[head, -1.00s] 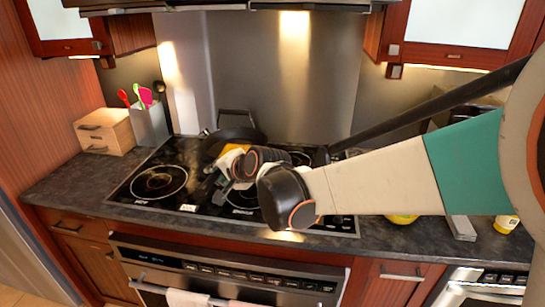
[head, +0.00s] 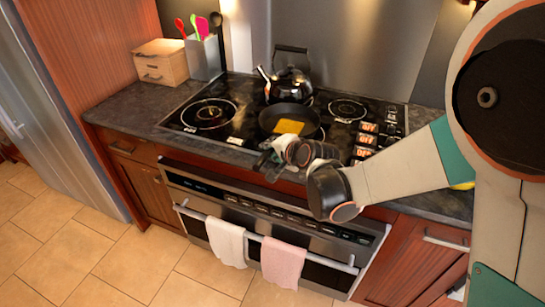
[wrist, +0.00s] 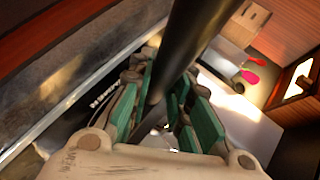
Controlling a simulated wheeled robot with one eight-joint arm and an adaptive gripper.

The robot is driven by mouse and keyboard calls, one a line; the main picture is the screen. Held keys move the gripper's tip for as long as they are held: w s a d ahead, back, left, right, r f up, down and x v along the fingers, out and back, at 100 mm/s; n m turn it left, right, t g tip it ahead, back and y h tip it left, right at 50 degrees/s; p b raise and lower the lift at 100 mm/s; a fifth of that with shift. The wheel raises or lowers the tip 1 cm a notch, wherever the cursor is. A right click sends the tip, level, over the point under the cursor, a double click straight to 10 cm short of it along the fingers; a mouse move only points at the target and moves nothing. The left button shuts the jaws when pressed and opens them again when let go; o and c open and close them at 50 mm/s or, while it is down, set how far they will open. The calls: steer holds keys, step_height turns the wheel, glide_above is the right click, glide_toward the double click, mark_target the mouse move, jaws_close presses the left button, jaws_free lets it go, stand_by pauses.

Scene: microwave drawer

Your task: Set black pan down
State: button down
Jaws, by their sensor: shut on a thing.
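The black pan (head: 290,110) is at the middle of the black cooktop in the head view, with a flat yellow-orange piece (head: 289,127) in it. I cannot tell whether its base touches the cooktop. My gripper (head: 268,163) is at the front edge of the stove, on the near side of the pan. In the wrist view, the green-padded fingers (wrist: 155,112) are shut around a dark round bar, the pan's handle (wrist: 190,45). The pan's body is not clearly seen there.
A dark shiny kettle (head: 288,84) stands right behind the pan. Burners to the left (head: 210,114) and back right (head: 347,109) are clear. A wooden box (head: 160,63) and a utensil holder (head: 203,57) stand at the back left. Towels (head: 229,241) hang on the oven handle.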

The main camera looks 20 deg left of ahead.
steer(key=shift+f+b, duration=0.4)
steer(key=shift+f, duration=1.15)
steer(key=shift+f, duration=0.15)
steer(key=c, duration=1.5)
jaws_free()
